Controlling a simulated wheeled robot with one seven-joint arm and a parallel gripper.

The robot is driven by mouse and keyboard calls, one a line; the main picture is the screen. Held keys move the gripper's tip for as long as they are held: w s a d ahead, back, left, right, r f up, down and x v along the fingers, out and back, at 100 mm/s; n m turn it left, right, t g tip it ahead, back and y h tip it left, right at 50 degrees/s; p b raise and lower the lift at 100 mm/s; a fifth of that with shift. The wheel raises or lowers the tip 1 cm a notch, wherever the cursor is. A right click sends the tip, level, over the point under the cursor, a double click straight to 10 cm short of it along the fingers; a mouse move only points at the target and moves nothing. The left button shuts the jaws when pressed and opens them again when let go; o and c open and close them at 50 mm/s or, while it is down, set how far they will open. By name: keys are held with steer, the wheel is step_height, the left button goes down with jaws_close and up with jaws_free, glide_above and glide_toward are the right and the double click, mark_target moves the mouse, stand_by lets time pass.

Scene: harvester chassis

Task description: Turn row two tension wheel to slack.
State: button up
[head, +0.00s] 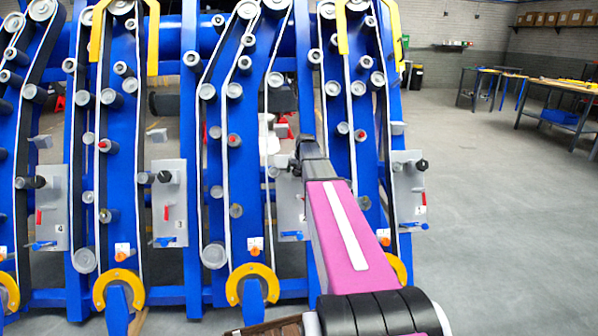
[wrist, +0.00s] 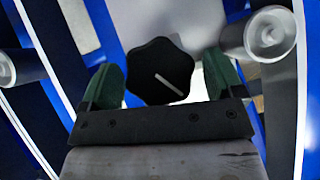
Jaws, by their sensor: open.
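The row two tension wheel (wrist: 160,70) is a black lobed knob with a white pointer line slanting from upper left to lower right in the wrist view. My gripper (wrist: 162,78) is open, with one green-padded finger on each side of the knob. Whether the pads touch it I cannot tell. In the head view my gripper (head: 300,160) is at the grey row two plate (head: 291,222), which my arm partly covers. The wheel is hidden there.
Similar plates stand at row three (head: 171,205), row four (head: 50,215) and row one (head: 408,190). A pale roller (wrist: 270,35) is close to the right finger. Yellow guards (head: 252,283) are below. The floor at right is clear up to the workbenches (head: 560,95).

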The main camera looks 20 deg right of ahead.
steer(key=c, duration=0.9)
